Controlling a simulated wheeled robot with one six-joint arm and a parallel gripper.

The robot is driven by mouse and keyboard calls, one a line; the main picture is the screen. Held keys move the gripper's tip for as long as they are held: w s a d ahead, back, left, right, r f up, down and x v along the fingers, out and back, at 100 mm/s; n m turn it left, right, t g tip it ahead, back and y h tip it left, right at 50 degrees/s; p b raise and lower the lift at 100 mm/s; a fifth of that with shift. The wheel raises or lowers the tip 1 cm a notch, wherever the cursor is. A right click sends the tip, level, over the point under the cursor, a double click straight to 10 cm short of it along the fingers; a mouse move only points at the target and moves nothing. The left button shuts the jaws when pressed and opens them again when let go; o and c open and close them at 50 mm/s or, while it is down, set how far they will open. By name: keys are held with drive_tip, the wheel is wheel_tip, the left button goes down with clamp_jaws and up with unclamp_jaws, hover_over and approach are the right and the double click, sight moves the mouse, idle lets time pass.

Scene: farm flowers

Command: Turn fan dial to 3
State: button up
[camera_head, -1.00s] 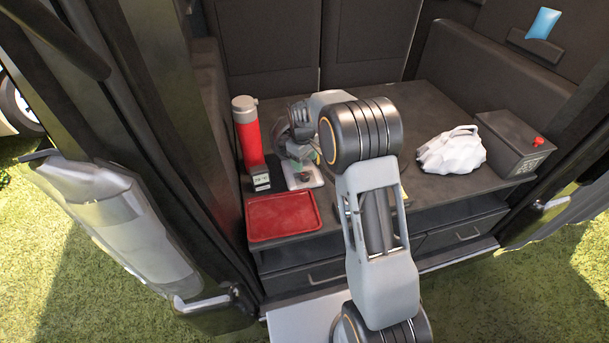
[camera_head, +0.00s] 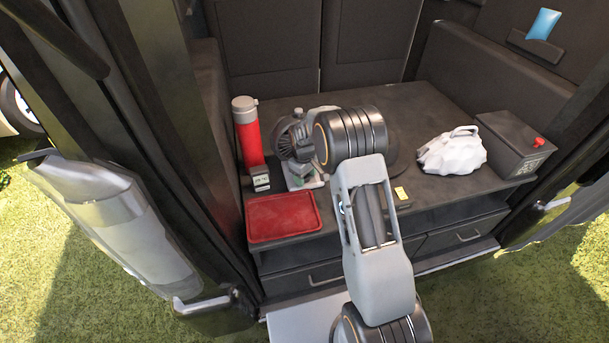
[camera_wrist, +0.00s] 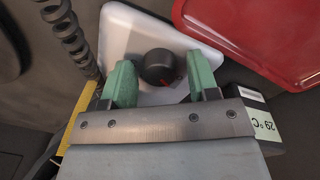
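The fan (camera_head: 292,140), with a dark round head and a pale base, stands at the back left of the dark surface, partly hidden by my arm. In the wrist view its white base (camera_wrist: 118,35) carries a round black dial (camera_wrist: 155,63) with a red mark on its lower right side. My gripper (camera_wrist: 161,76) is open, with one green finger on each side of the dial. Small gaps show between the dial and both fingers. No numbers are readable around the dial. In the head view my gripper is mostly hidden behind my arm.
A red tray (camera_head: 282,217) lies in front of the fan. A red bottle (camera_head: 247,132) and a small display box (camera_head: 260,178) stand left of it. A white bag (camera_head: 452,151) and a dark box (camera_head: 515,146) are at the right. A yellow tag (camera_head: 401,193) lies near the front edge.

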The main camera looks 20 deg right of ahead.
drive_tip(key=c, duration=0.7)
drive_tip(key=shift+m, duration=0.8)
drive_tip(key=shift+c, duration=0.5)
drive_tip(key=o, duration=0.9)
drive_tip(key=r, duration=1.4)
drive_tip(key=shift+s+a, duration=0.15)
drive_tip(key=shift+a, duration=0.2)
